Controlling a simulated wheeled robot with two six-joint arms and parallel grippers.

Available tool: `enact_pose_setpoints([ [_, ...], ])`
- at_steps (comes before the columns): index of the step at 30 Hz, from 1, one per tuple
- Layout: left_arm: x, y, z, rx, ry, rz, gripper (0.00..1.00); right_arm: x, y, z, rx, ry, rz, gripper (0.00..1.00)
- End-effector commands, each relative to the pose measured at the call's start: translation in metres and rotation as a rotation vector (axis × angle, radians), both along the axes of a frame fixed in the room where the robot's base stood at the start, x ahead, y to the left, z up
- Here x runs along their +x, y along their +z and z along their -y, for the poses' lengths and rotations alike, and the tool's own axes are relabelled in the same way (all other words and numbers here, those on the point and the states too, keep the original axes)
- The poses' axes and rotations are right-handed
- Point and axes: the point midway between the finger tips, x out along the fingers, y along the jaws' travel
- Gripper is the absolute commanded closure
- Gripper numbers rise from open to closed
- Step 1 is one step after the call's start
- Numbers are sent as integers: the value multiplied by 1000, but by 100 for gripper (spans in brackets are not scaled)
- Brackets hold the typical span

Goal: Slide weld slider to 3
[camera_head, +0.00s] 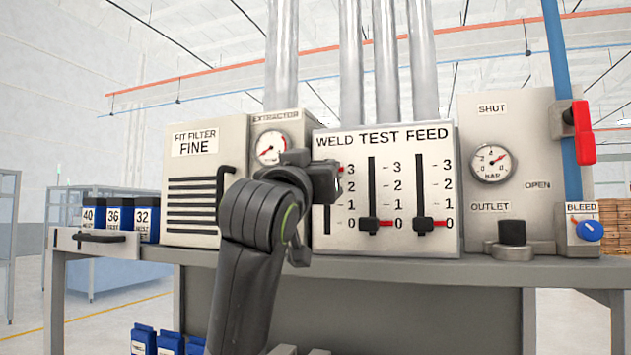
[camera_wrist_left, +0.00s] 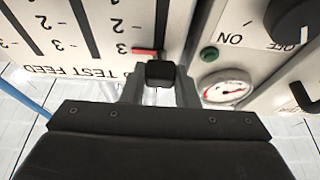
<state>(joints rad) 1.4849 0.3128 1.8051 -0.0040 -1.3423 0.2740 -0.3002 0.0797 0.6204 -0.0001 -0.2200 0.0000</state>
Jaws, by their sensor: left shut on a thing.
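The white panel (camera_head: 385,236) headed WELD TEST FEED has three vertical sliders. My left gripper (camera_head: 325,180) is at the leftmost, weld slider and covers most of it. In the left wrist view, which is upside down, the weld slider's black knob (camera_wrist_left: 160,73) sits between the fingers, and my left gripper (camera_wrist_left: 160,90) is shut on it. Its red pointer (camera_wrist_left: 144,52) is about level with the 3 mark. The test slider (camera_head: 374,224) and the feed slider (camera_head: 424,224) both stand at 0. My right gripper is not in view.
Left of the panel are the extractor gauge (camera_head: 271,147) and the fine filter unit (camera_head: 194,180) with its handle. On the right are the outlet knob (camera_head: 512,233), a red lever (camera_head: 583,130) and a blue bleed valve (camera_head: 589,230). The bench edge (camera_head: 420,272) runs below.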

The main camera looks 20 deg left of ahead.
Motion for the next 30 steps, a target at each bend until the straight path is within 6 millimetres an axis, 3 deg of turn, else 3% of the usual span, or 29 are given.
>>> enact_pose_setpoints([
  [5,-4,9,-1,-1,2,23,100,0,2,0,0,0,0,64],
  [6,-5,9,-1,-1,2,24,69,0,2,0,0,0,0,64],
  [10,-4,8,-1,-1,2,20,52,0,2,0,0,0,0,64],
  [22,-8,1,-1,-1,1,15,51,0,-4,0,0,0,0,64],
  [30,-45,-18,-2,-1,0,19,51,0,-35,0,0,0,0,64],
])
